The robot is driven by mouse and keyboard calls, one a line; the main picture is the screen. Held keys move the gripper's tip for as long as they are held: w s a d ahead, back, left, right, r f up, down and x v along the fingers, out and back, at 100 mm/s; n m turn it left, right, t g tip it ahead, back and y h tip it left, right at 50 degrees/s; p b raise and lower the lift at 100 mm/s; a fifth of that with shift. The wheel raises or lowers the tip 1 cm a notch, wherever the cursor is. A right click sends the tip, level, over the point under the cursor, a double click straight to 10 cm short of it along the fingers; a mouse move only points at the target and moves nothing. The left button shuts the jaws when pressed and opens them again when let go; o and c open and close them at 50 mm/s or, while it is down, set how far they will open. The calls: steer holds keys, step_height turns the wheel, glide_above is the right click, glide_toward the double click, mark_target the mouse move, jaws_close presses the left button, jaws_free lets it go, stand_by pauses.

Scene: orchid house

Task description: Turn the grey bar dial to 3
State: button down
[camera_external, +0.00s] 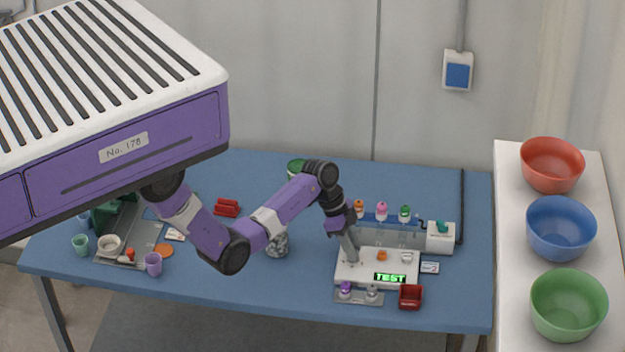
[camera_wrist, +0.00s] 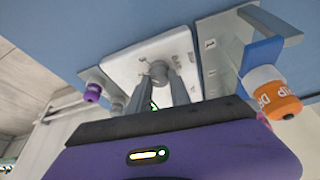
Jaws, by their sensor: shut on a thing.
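The white device (camera_external: 345,275) stands on the blue table, with a green lit display (camera_external: 390,278) reading "TEST". My gripper (camera_external: 352,257) reaches down onto the left part of its top. In the wrist view, the grey dial (camera_wrist: 158,69) sits on the white face of the device (camera_wrist: 120,62). My gripper (camera_wrist: 160,76) is shut on the dial, one finger on each side. The fingers partly cover the dial, and its number marks cannot be read. In the external view the dial is mostly hidden by my gripper.
A rack (camera_external: 375,232) with orange, pink and green-topped bottles stands behind the device. A red bin (camera_external: 411,297) and a tray with purple and grey-topped items (camera_external: 346,289) lie in front. A white box (camera_external: 440,240) is right. Bowls (camera_external: 560,230) stand on a side shelf.

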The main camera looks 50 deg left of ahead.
steer(key=shift+m, duration=0.4)
steer(key=c, duration=1.2)
jaws_free()
steer(key=b+v, duration=0.1)
steer(key=v, duration=0.6)
steer(key=shift+a+r, duration=0.2)
steer(key=shift+r, duration=0.2)
steer(key=shift+f, duration=0.1)
